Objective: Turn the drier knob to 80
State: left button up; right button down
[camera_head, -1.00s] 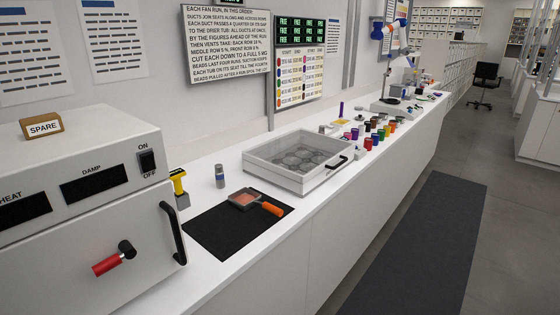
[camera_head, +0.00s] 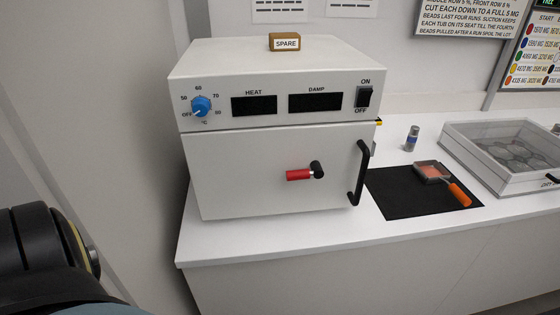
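The drier (camera_head: 265,125) is a white box on the counter, left of centre. Its blue round knob (camera_head: 202,106) sits at the left of the front panel. Marks ring it from OFF at the lower left through 50, 60 and 70 to a last, small mark at the lower right. A pale pointer mark on the knob seems to face lower left, towards OFF. The HEAT (camera_head: 254,105) and DAMP (camera_head: 315,102) displays are dark. The black ON/OFF switch (camera_head: 365,97) is at the panel's right; its position is unclear. Neither gripper is in view.
The drier door has a red-gripped latch (camera_head: 300,174) and a black handle (camera_head: 359,172) sticking out. A SPARE sign (camera_head: 285,42) stands on top. Right of it lie a black mat (camera_head: 400,200) with an orange-handled scoop (camera_head: 458,194), and a jar (camera_head: 412,138). A wall is close at left.

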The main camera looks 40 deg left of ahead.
aim_at(201, 106)
jog(key=u, duration=1.45)
